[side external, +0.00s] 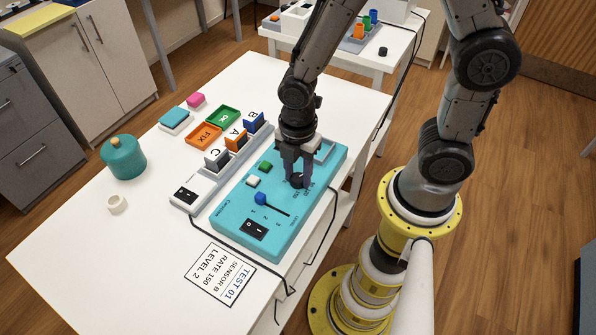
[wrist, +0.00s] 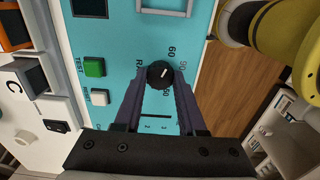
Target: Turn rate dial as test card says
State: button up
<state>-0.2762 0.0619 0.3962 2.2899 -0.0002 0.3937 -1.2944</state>
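The rate dial (wrist: 160,74) is a round black knob with a white pointer mark on the turquoise panel (side external: 228,221). In the wrist view the mark points up and right, roughly between 60 and 90. A finger partly covers the 150 label. In the side view the gripper (side external: 298,174) partly hides the dial (side external: 298,181). The test card (side external: 220,275) lies on the table and reads TEST 01, SENSOR B, RATE 150, LEVEL 2.
The panel also carries a blue level slider (side external: 261,199), a black rocker switch (side external: 255,230), and green and white buttons. A rack with sensor blocks A (side external: 236,140), B and C stands beside it. A teal pot (side external: 123,158) stands at left. A black cable runs along the panel's near side.

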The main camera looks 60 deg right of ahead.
grip_shut()
